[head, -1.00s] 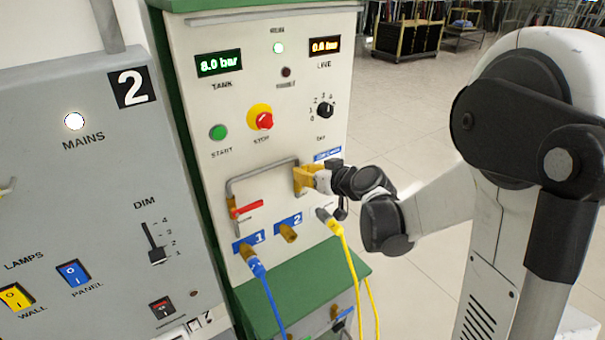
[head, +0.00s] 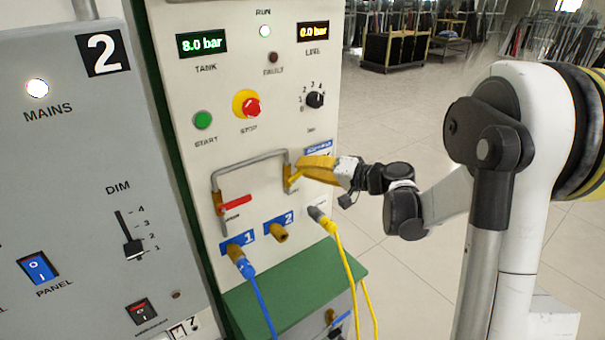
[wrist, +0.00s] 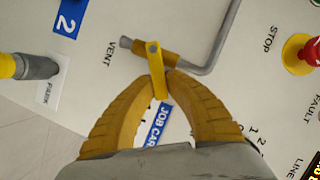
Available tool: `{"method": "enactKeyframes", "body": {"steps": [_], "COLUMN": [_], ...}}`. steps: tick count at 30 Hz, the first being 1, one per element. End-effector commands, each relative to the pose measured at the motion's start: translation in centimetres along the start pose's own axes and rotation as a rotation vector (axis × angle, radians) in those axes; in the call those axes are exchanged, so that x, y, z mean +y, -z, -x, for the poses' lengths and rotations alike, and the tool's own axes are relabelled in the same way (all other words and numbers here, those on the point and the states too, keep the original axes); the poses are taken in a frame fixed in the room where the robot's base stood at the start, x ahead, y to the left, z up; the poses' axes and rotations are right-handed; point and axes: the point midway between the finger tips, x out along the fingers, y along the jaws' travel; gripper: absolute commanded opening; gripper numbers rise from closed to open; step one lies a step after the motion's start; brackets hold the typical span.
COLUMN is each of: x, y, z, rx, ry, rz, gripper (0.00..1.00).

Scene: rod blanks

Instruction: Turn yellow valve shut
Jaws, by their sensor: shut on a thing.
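The yellow valve handle (wrist: 158,75) is a short flat lever on a brass body on the grey pipe (wrist: 222,45). In the wrist view it lies crosswise to the pipe stretch through the valve. My gripper (wrist: 163,84) has its yellow fingertips closed on the lever, one on each side. In the head view the yellow handle (head: 292,180) shows at the right leg of the pipe, pointing to the right, with my gripper (head: 301,174) at its end. The fingers hide part of the handle there.
A red-handled valve (head: 235,202) sits on the pipe's left leg. Blue hose (head: 247,270) and yellow hose (head: 340,245) hang below. The red stop button (head: 250,106) is above. The TANK display (head: 202,42) reads 8.0 bar; the LINE display (head: 313,32) reads 0.0 bar.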

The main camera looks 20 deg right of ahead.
Motion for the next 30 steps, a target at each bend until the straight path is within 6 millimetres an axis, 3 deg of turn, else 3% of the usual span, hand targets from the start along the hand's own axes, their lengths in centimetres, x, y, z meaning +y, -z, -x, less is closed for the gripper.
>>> {"method": "enactKeyframes", "body": {"steps": [15, 30], "x": [2.2, 2.5], "y": [-0.6, -0.8], "z": [-0.3, -0.3], "rx": [-0.001, -0.002], "ry": [0.161, 0.217], "rz": [-0.39, -0.526], "gripper": [0.0, 0.0]}}
